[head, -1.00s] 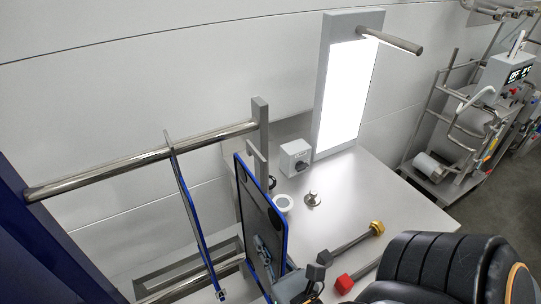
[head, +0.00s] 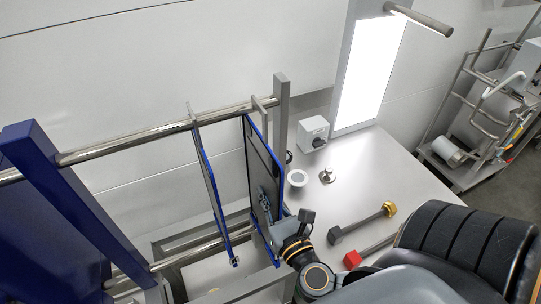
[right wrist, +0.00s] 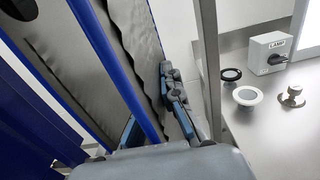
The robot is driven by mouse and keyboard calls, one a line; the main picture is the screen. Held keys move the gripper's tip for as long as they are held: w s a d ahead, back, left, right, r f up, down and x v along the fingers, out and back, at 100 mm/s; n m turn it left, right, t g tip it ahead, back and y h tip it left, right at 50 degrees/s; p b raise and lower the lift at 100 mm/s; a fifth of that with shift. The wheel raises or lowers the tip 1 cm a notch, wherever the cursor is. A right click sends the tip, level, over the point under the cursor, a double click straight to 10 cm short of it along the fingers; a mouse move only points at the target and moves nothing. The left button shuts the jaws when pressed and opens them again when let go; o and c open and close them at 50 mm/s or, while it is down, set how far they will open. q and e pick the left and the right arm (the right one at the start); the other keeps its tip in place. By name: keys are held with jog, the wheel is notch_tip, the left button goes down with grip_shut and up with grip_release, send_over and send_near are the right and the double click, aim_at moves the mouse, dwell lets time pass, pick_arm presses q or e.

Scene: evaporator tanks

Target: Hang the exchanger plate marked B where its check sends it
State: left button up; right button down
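A blue-edged exchanger plate (head: 259,165) stands upright beside the end post of the rack, its top hanger at the upper rail (head: 165,133). I cannot tell whether the hanger rests on the rail. My right gripper (head: 267,203) is shut on this plate near its lower front edge. In the right wrist view its fingers (right wrist: 152,112) lie on both sides of the plate (right wrist: 142,50). A second blue-edged plate (head: 213,185) hangs on the rail to the left. No letter is readable on either plate. My left gripper is not in view.
A steel table (head: 400,165) to the right holds a lamp switch box (head: 314,133), a white ring (head: 297,178), a steel knob (head: 327,176) and tools with grey, yellow and red ends. A lit panel (head: 368,75) stands behind. A blue frame end (head: 75,190) bounds the rack on the left.

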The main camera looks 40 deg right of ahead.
aim_at(257, 182)
jog(key=shift+w+d+f, duration=0.25)
jog(key=shift+w, duration=0.75)
jog(key=shift+w+d+f, duration=0.2)
jog(key=shift+w+d, duration=0.05)
jog(key=shift+w, duration=0.75)
jog(key=shift+w+d+f, duration=0.25)
jog(key=shift+w, duration=0.75)
jog(key=c, duration=1.4)
grip_release()
jog(key=shift+c, duration=0.2)
jog(key=shift+s+f, duration=0.15)
